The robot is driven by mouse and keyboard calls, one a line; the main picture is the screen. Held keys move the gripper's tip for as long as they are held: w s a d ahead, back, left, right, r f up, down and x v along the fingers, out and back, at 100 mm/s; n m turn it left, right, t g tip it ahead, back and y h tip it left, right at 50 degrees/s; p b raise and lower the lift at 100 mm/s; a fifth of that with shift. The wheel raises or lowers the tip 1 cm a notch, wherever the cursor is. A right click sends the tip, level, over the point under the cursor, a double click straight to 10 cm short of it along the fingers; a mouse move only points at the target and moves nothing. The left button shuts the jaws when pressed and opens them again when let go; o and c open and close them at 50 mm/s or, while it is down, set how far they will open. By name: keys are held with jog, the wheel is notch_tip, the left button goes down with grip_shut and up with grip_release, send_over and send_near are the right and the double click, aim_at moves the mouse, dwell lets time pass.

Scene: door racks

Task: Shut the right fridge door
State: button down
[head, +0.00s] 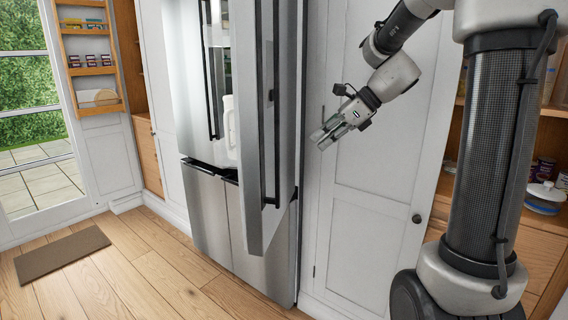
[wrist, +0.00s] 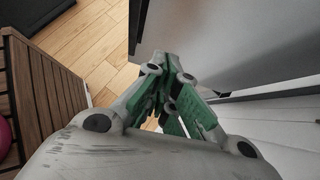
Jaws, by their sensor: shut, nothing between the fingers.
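The right fridge door (head: 249,150) stands open in the head view, swung out toward the camera, with a long dark handle (head: 277,110) on its outer side. The fridge's lower front (head: 208,210) is closed below it. My gripper (head: 322,138) is shut and empty. In the picture it is to the right of the open door, in front of a white cupboard door, apart from the handle. In the wrist view the shut fingers (wrist: 172,65) point toward a grey panel (wrist: 225,40), probably the fridge door. I cannot tell the gap there.
A white cupboard door (head: 375,180) with a dark knob is right of the fridge. Wooden shelves with jars and a pot (head: 545,197) stand at far right. A brown mat (head: 62,255) lies on the open wooden floor at left.

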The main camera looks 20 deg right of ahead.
send_near(269, 170)
notch_tip(269, 170, down, 4)
jog(key=w+a, duration=0.1)
jog(key=shift+w+a+r+m, duration=0.2)
jog(key=shift+w+a+m, duration=0.25)
jog(key=shift+a, duration=0.35)
